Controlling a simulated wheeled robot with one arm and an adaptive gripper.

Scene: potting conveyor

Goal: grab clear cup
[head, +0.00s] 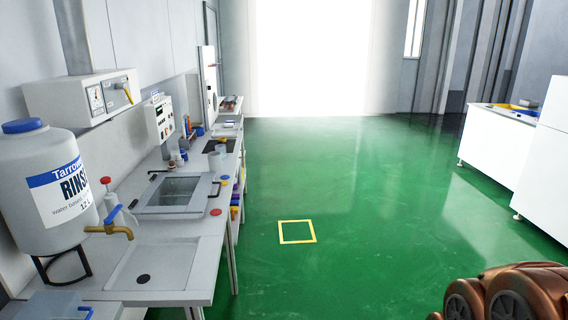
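I cannot pick out a clear cup for certain in the head view. A small pale grey cup-shaped item (215,161) stands on the long bench at the left, beyond the sink; it is too small to tell whether it is clear. Other small containers stand near it against the wall side. My gripper is not in view.
A yellow square (296,232) marks the open green floor (350,190). White counters (500,150) stand right.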

